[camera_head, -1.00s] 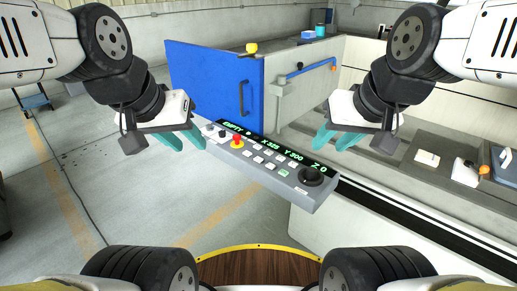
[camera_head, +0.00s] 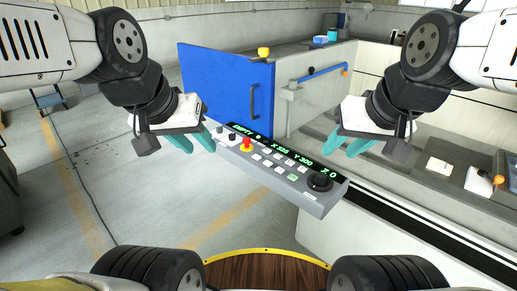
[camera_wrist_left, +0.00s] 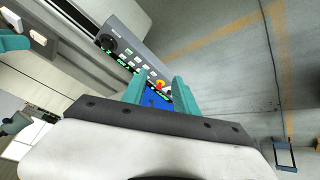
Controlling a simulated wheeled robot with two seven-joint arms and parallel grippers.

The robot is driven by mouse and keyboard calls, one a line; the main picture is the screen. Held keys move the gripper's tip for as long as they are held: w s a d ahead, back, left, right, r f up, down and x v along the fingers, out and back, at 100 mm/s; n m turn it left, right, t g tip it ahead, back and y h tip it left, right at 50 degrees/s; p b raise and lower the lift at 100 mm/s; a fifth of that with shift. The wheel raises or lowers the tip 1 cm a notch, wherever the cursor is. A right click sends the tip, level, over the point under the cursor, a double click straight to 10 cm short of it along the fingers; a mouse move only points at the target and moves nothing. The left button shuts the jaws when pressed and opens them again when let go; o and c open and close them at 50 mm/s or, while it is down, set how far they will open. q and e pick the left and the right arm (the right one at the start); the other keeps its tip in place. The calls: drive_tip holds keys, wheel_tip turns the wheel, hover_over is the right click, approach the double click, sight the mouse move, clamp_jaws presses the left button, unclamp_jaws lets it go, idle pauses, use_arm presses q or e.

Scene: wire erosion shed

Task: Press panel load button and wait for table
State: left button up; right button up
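The grey control panel (camera_head: 310,199) stands in the middle of the head view, with a green-lit display reading "EMPTY", X, Y and Z values. It has several pale buttons (camera_head: 268,163), a red emergency button (camera_head: 247,144) on a yellow base and a black knob (camera_head: 320,181). One button near the knob is greenish (camera_head: 292,178). My left gripper (camera_head: 197,140) is open and empty, just left of the panel's far end. The panel also shows beyond the fingers in the left wrist view (camera_wrist_left: 125,45). My right gripper (camera_head: 343,143) is open and empty, right of and above the panel.
A machine with a blue door (camera_head: 225,85) and blue handle bar (camera_head: 318,74) stands behind the panel. A grey ledge at right carries a white block (camera_head: 437,165) and a part with an orange knob (camera_head: 498,180). The floor at left is largely clear.

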use_arm(q)
clamp_jaws()
idle(1.5)
